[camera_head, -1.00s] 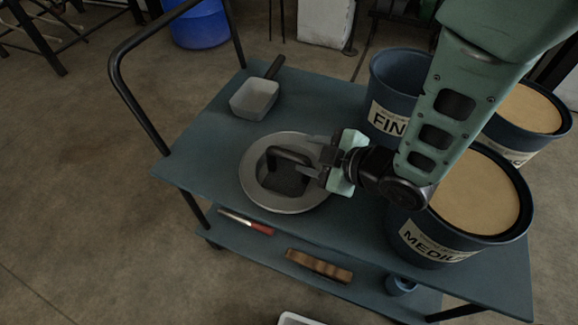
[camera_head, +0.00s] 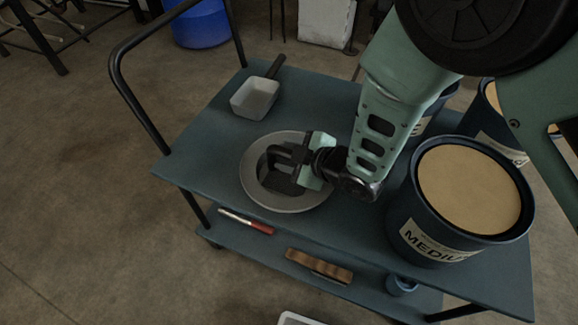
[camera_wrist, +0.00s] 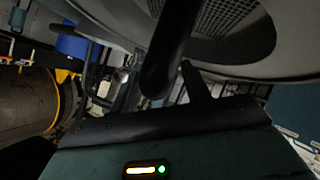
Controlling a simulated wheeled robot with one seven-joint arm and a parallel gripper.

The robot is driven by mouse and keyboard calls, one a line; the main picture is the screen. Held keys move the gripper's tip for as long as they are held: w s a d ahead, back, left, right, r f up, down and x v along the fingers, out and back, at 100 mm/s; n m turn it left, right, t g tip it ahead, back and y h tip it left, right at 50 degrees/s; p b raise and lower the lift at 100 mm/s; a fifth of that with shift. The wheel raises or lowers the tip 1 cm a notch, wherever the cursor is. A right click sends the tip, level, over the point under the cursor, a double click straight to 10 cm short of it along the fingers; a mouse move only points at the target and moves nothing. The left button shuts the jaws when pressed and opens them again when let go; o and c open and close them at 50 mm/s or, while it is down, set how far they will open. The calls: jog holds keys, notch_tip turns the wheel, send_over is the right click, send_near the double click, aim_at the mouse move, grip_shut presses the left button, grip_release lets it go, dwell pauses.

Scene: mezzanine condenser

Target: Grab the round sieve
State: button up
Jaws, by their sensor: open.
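The round sieve (camera_head: 300,201) lies on the cart's top shelf, a wide grey rim around a dark centre with a black arched handle. My gripper (camera_head: 287,155) is open and reaches in from the right, over the right part of the sieve, with its fingers at or very near the handle. I cannot tell whether they touch it. In the wrist view the sieve's grey rim (camera_wrist: 285,55) and mesh (camera_wrist: 222,14) fill the top right, with a dark bar in front of them.
The cart's blue top shelf (camera_head: 190,155) also holds a scoop (camera_head: 254,99) behind the sieve and a bucket labelled MEDIUM (camera_head: 430,235) at right. Further buckets stand partly hidden behind my arm. A brush (camera_head: 318,266) and a red-handled tool (camera_head: 247,221) lie on the lower shelf.

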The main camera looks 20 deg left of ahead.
grip_shut()
jog(key=shift+r, duration=0.15)
